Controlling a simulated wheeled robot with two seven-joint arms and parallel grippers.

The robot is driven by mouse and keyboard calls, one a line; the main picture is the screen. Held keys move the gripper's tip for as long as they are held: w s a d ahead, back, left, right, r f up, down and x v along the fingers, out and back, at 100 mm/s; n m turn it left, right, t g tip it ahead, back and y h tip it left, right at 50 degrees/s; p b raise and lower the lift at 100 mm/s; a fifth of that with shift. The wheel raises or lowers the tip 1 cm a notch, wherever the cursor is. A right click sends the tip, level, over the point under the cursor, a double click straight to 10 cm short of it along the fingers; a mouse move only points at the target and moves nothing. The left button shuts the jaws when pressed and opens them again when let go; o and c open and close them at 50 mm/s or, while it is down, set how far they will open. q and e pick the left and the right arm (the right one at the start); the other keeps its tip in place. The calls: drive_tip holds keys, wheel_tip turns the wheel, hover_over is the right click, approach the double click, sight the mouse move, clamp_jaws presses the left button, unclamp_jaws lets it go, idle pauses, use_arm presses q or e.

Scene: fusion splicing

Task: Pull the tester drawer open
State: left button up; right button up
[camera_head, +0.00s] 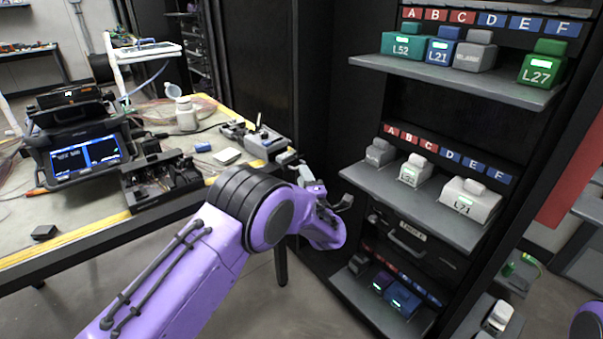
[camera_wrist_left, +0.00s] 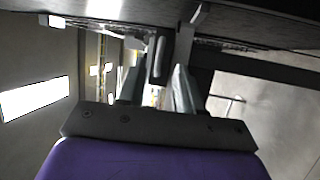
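The tester drawer (camera_head: 440,262) is a black front in the dark rack, below the middle shelf, with a label above its handle. It looks shut. Its light grey handle (camera_head: 405,241) is in clear view in the head view. My left gripper (camera_head: 338,203) is at the rack's left side, left of the handle and apart from it. In the left wrist view the two fingers of the left gripper (camera_wrist_left: 157,88) stand apart, with nothing clearly held. Only a purple piece of my right arm shows at the lower right edge; its gripper is out of view.
The middle shelf (camera_head: 385,185) with grey modules juts out above the drawer. The lower shelf (camera_head: 375,310) with several modules juts out below it. The workbench (camera_head: 75,240) with the splicer (camera_head: 80,155) stands at left. Open floor lies between bench and rack.

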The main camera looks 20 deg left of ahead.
use_arm(q)
drive_tip(key=v, duration=0.7)
drive_tip(key=shift+s, duration=0.15)
drive_tip(key=shift+d, duration=0.1)
drive_tip(key=s+a+f+m+g+h+p, duration=0.2)
drive_tip(key=s+f+m+h, duration=0.2)
drive_tip(key=s+f+m, duration=0.45)
drive_tip(key=s+a+f+m+g+h+p, duration=0.2)
drive_tip(key=s+f+m+g+h, duration=0.15)
drive_tip(key=s+f+m, duration=0.55)
drive_tip(key=s+a+f+g+p, duration=0.1)
drive_tip(key=s+g+p, duration=0.1)
drive_tip(key=s, duration=1.1)
drive_tip(key=s+a+f+g+h+p, duration=0.1)
drive_tip(key=s+g, duration=0.3)
drive_tip(key=s, duration=0.9)
drive_tip(key=shift+a+f+m+p, duration=0.35)
drive_tip(key=shift+a+f+p, duration=0.1)
drive_tip(key=shift+f+p, duration=0.3)
